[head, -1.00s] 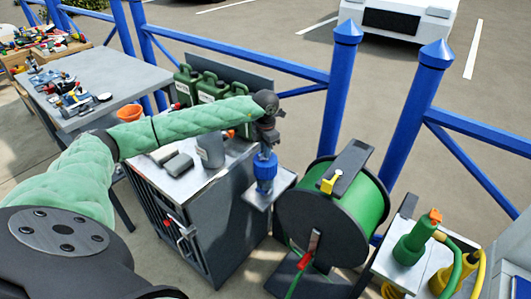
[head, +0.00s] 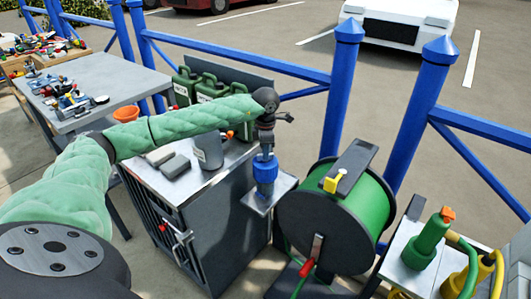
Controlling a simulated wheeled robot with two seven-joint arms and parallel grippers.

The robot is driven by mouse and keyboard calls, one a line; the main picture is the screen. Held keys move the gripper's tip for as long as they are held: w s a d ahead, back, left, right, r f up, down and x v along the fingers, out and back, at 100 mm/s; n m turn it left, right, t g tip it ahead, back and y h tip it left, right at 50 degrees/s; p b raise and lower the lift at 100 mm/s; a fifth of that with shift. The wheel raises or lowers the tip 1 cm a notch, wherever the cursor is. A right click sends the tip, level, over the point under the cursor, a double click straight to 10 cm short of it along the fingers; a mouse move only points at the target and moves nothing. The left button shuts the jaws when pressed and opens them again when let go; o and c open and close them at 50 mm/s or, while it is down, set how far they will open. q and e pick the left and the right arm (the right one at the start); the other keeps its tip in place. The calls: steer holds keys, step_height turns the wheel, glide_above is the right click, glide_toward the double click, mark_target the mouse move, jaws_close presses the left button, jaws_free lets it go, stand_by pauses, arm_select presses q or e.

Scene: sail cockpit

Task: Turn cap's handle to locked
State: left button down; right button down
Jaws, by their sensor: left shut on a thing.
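The blue cap (head: 265,172) stands upright on a small grey shelf (head: 284,189) beside the grey cabinet. My left arm reaches across from the left, and my left gripper (head: 265,150) points down onto the top of the cap. It is shut on the cap's handle, which is mostly hidden by the fingers, so I cannot tell its exact angle. My right gripper is not in view.
A hose reel with green hose (head: 368,210) stands close right of the cap. A grey cup (head: 208,152) and green jerrycans (head: 212,90) are on and behind the cabinet (head: 232,215). A blue railing (head: 338,100) runs behind. A cluttered table (head: 130,78) is at left.

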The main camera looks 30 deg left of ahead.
arm_select(q)
steer(key=c, duration=1.5)
jaws_free()
